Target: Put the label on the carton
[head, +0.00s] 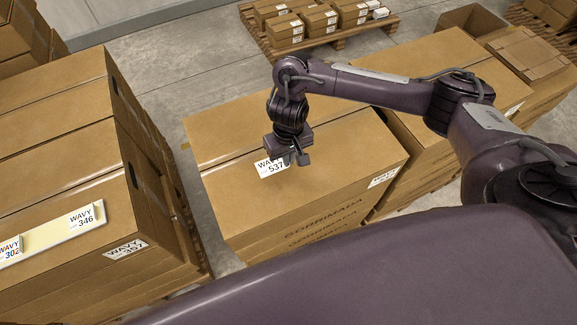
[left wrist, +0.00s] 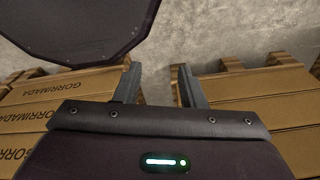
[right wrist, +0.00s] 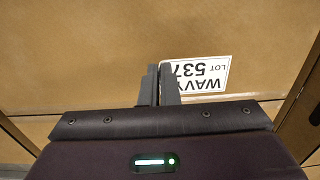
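The white label (head: 269,168), printed WAVY LOT 537, lies flat at the top of the middle carton (head: 330,150). It also shows upside down in the right wrist view (right wrist: 203,76). I cannot tell whether it touches the carton or hovers just above it. My right gripper (head: 293,160) points down at the label's right end. In the right wrist view its fingers (right wrist: 159,72) are nearly together at the label's edge, seemingly pinching that end, which they hide. My left gripper (left wrist: 158,82) is open and empty; it is outside the head view.
A pale strip (head: 50,234) with labels 302 and 346 lies on the left carton stack (head: 60,150). A narrow floor gap separates this stack from the middle carton. More cartons stand behind my right arm, and a pallet of small boxes (head: 320,20) stands at the back.

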